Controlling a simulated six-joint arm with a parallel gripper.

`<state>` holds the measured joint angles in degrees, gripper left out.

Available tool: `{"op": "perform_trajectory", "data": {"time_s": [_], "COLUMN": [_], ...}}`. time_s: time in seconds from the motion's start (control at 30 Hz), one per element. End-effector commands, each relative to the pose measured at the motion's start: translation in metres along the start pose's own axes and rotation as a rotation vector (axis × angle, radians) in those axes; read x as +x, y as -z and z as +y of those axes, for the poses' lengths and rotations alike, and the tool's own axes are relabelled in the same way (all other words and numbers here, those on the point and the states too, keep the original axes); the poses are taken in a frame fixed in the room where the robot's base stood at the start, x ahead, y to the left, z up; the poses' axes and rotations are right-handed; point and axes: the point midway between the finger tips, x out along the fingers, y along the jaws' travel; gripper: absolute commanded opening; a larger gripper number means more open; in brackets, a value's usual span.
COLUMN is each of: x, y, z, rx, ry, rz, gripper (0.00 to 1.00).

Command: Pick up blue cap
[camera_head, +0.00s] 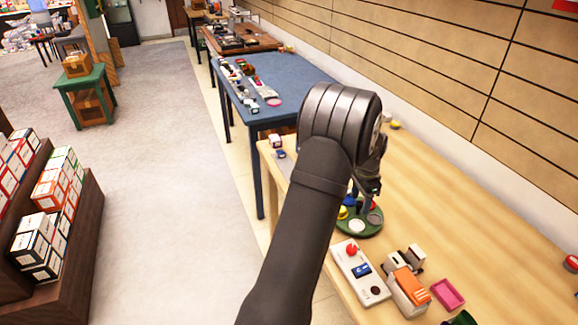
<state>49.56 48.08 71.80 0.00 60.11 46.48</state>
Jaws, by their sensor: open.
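A round green tray (372,233) stands on the light wooden table and holds several small coloured round pieces. A small blue piece (350,200), likely the blue cap, shows at the tray's left back, partly hidden by my arm and gripper. A yellow piece (342,212) is just in front of it, and a red one (373,205) is to the right. My gripper (364,200) points down over the back part of the tray, open. Its fingertips are small and dark, and I cannot tell whether they touch anything.
In front of the tray are a white panel with a red knob (352,250), an orange and white device (408,290) and a pink tray (447,294). The table's right side (480,240) is mostly clear. A blue table (290,80) with small items stands behind; a wall runs along the right.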

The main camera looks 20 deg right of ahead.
Motion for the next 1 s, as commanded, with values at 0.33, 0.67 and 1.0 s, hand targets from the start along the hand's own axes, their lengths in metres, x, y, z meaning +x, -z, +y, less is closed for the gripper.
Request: {"op": "perform_trajectory", "data": {"time_s": [0.33,0.67,1.0], "x": [-0.019,-0.080,-0.107], "y": [-0.014,-0.104,-0.152], "z": [-0.010,-0.043,-0.051], "rx": [-0.132,-0.832,-1.214], "ry": [0.033,0.192,0.243], "rz": [0.018,0.196,0.338], "gripper": [0.56,0.56,0.56]}}
